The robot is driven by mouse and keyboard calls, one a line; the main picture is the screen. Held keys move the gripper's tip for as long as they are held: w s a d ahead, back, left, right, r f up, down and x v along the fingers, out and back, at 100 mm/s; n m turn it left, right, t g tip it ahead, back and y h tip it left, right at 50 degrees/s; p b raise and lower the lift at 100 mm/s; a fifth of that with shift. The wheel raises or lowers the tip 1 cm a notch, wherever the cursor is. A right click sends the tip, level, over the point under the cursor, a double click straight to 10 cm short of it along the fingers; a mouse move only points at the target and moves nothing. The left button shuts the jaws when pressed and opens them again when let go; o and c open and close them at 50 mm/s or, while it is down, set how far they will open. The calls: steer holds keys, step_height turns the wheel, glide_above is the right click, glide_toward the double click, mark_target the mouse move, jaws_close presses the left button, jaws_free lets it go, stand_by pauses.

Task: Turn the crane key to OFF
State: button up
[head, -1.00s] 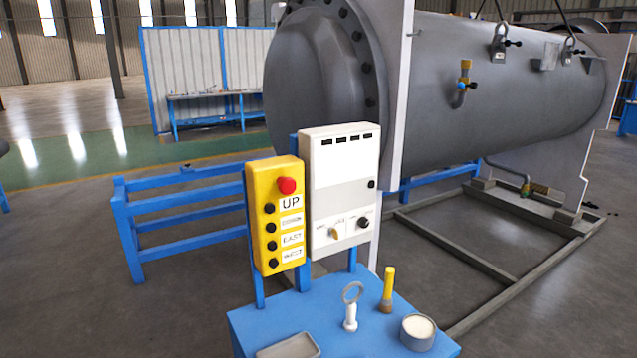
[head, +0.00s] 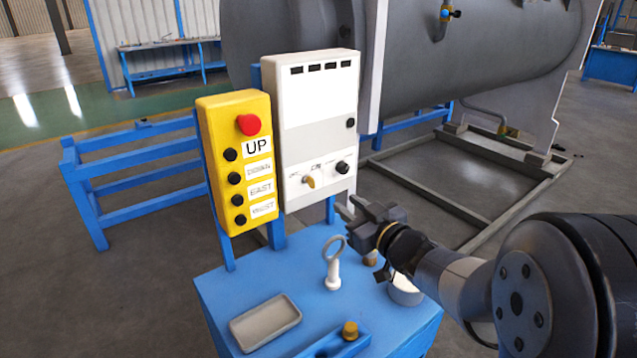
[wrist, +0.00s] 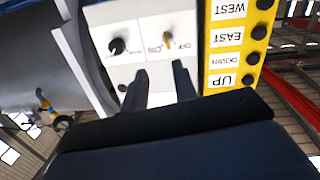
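The crane key is a small yellow key (head: 309,181) on the lower front of the white panel box (head: 318,105). It also shows in the upside-down wrist view (wrist: 167,38), near small labels like ON and OFF. Which label it points to is too small to tell. A black knob (head: 342,168) sits to its right in the head view. My gripper (head: 346,206) is in front of the panel, below and right of the key. In the wrist view its two fingers (wrist: 159,70) are apart with bare panel between them. It is empty and not touching the key.
A yellow pendant (head: 240,160) with a red button stands left of the panel. On the blue table (head: 225,280) are a grey tray (head: 265,322), a white ring-topped piece (head: 333,270) and a grey cup (head: 404,290) partly behind my arm. A large grey vessel (head: 480,70) stands behind.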

mark_target(310, 182)
steer(key=w+a+n+y+p, duration=0.1)
steer(key=w+a, duration=0.6)
steer(key=w, duration=0.2)
steer(key=shift+w, duration=0.35)
steer(key=shift+r, duration=0.1)
jaws_close()
